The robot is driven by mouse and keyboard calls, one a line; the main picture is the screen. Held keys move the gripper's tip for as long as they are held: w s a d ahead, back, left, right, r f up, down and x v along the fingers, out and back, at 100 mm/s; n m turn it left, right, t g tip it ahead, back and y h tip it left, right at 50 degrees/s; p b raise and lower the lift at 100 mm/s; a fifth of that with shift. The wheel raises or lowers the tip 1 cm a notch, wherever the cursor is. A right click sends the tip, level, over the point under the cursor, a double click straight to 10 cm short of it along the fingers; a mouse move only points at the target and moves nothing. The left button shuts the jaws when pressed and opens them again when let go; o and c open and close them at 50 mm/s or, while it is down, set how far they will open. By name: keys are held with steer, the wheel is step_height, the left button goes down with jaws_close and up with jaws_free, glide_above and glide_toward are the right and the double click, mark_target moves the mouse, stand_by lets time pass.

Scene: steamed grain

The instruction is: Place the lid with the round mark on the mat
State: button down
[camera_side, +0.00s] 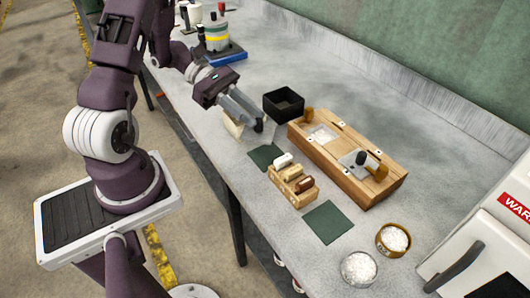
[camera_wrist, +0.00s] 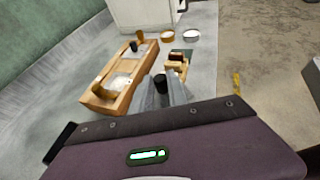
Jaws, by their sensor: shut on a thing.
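My gripper (camera_side: 262,127) is low over the near part of the table, beside a dark green mat (camera_side: 265,156). It is shut on a dark knob (camera_wrist: 160,83), which shows between the fingers in the wrist view; a pale grey plate seems to hang below it, likely a lid. I cannot see any mark on it. A wooden box (camera_side: 385,185) has an uncovered well with white grain (camera_side: 322,133) at its left. A grey lid (camera_side: 352,160) with a dark knob sits at its right. A second green mat (camera_side: 328,222) lies bare.
A small wooden rack (camera_side: 292,187) with several stubby pieces stands between the mats. A black open box (camera_side: 283,103) is behind the gripper. A glass bowl (camera_side: 358,268) and a wooden bowl (camera_side: 393,238) hold white grain. A white machine (camera_side: 490,240) stands at the right.

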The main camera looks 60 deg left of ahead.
step_height(320, 180, down, 9)
steer(key=shift+f, duration=0.1)
steer(key=c, duration=1.3)
jaws_free()
